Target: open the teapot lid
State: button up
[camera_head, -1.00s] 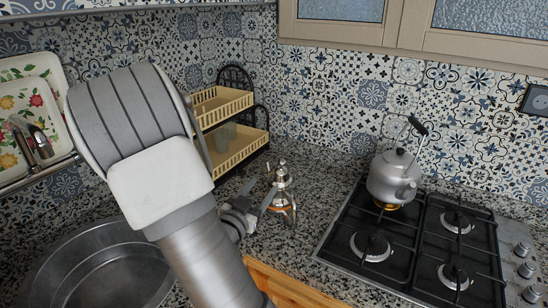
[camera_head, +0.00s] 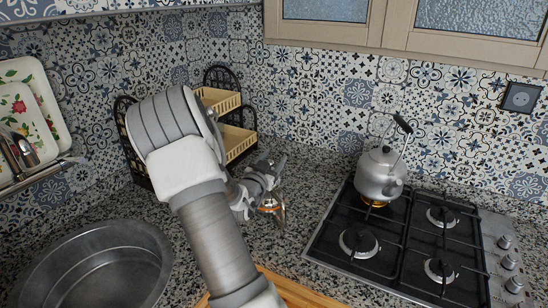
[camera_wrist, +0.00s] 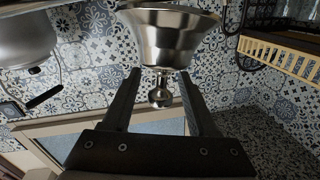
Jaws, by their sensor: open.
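A small silver teapot (camera_head: 273,205) with a glowing orange band low on it stands on the granite counter, left of the stove. My arm and gripper hide much of it in the head view. In the wrist view, which looks upside down, its shiny flared lid (camera_wrist: 168,35) shows with a round knob (camera_wrist: 160,94). My gripper (camera_wrist: 158,78) is open, with one finger on each side of the knob and a gap to each. In the head view my gripper (camera_head: 268,180) is at the teapot's top.
A larger silver kettle (camera_head: 381,174) sits on the black gas stove (camera_head: 400,235) to the right. A tiered rack with yellow trays (camera_head: 238,142) stands behind my arm. A round metal basin (camera_head: 95,265) is at front left. Counter between teapot and stove is clear.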

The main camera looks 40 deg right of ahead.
jog(key=shift+w+d, duration=0.15)
jog(key=shift+d, duration=0.1)
grip_shut()
dwell(1.4)
